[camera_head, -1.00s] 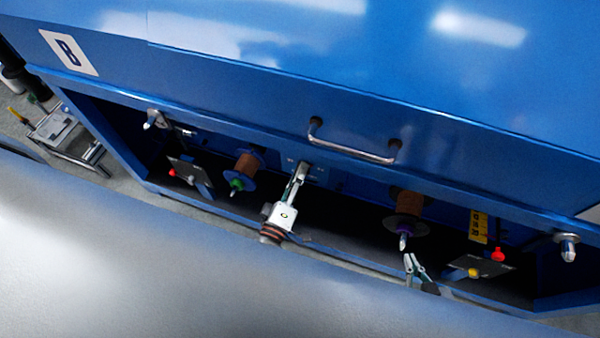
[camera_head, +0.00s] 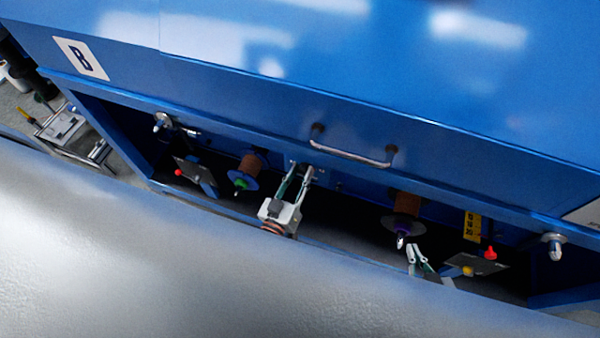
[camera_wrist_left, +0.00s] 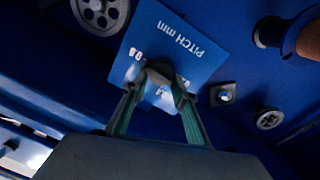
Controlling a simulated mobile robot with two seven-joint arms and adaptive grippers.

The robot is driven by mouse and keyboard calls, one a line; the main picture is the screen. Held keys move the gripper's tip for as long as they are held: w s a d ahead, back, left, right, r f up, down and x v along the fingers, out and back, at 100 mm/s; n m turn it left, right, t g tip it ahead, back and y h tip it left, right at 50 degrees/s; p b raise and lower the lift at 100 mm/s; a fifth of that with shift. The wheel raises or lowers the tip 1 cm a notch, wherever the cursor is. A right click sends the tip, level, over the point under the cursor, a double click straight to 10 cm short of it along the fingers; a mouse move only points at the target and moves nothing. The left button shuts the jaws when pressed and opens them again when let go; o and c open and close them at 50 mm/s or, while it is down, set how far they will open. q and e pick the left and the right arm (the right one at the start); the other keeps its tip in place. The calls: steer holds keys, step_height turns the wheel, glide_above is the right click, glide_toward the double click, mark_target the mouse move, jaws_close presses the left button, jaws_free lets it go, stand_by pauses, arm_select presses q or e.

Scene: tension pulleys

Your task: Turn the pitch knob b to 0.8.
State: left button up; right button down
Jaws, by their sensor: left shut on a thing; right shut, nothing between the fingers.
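The pitch knob (camera_wrist_left: 158,70) is a dark, rounded knob on a blue plate (camera_wrist_left: 148,32) printed "PITCH mm" in the left wrist view. The plate appears upside down and tilted, and the knob and fingers cover part of its scale, so I cannot read the setting. My left gripper (camera_wrist_left: 158,92) is shut on the knob, one finger on each side. In the head view, my left gripper (camera_head: 298,174) reaches into the machine's recess below the handle, where the knob is too small to make out. My right gripper (camera_head: 416,250) is shut and empty, near the right spool.
A brown spool with a green tip (camera_head: 243,173) is left of my left gripper; another brown spool (camera_head: 407,205) is right. A metal handle (camera_head: 350,156) is above. A red knob (camera_head: 490,252) and yellow scale (camera_head: 472,225) are at the right.

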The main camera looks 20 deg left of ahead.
arm_select(q)
steer(key=shift+s+f+m, duration=0.3)
steer(key=shift+f+m, duration=0.25)
steer(key=shift+m, duration=0.15)
steer(key=shift+c, duration=0.2)
steer(key=o, duration=1.1)
steer(key=shift+c, duration=0.2)
steer(key=shift+o, duration=0.2)
steer(key=shift+w+d, duration=0.15)
steer(key=shift+w, duration=0.05)
steer(key=shift+s+r, duration=0.1)
steer(key=shift+s, duration=0.1)
steer(key=s+a, duration=0.1)
steer(key=s, duration=1)
steer(key=shift+s+a, duration=0.15)
steer(key=shift+s, duration=0.15)
steer(key=shift+w+m+g, duration=0.15)
steer(key=shift+m+g, duration=0.25)
